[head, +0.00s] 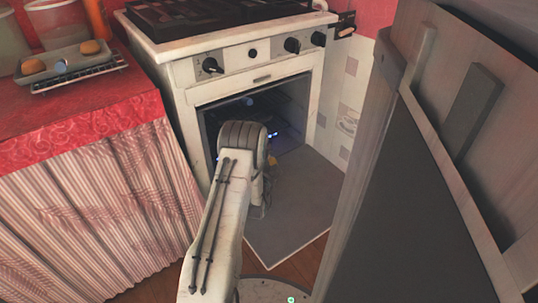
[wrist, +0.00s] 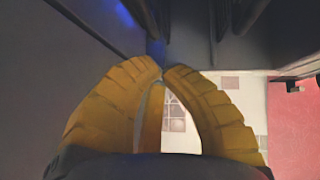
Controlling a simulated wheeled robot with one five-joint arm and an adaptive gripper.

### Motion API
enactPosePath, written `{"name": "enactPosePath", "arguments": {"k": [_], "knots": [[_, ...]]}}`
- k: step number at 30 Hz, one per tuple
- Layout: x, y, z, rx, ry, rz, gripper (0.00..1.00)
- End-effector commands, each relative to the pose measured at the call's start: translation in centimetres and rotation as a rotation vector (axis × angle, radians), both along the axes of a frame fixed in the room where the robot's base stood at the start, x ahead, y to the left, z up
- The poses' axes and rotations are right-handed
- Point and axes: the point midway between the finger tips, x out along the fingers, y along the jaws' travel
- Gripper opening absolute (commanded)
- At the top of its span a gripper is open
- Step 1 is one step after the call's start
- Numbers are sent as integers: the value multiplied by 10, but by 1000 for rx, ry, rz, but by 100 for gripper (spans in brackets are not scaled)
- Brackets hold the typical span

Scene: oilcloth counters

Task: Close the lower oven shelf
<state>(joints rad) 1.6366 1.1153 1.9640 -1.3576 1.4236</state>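The white oven (head: 255,78) stands against the wall with its grey door (head: 300,200) folded down, open. Inside the dark cavity (head: 290,105), dark rack-like shapes and small blue lights show, but I cannot pick out the lower shelf clearly. My arm reaches in front of the opening and hides its left part. In the head view my gripper (head: 271,161) is mostly hidden behind my wrist; only a bit of yellow shows. In the wrist view its yellow fingers (wrist: 161,72) come together at the tips, with nothing visible held. Dark bars (wrist: 215,20) lie just beyond the tips.
A red-covered counter (head: 100,118) with a striped curtain stands at left, bearing a tray (head: 62,62) with round items on a rack. A large grey cabinet-like panel (head: 410,190) stands close at right. A tiled wall (head: 345,100) is beyond the oven. Little floor is free.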

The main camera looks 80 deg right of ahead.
Motion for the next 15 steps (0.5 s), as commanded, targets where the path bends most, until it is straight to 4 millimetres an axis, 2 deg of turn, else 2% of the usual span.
{"name": "enactPosePath", "arguments": {"k": [9,15], "knots": [[3,44,7,4,0,0,0],[4,63,9,3,0,1,0]]}}
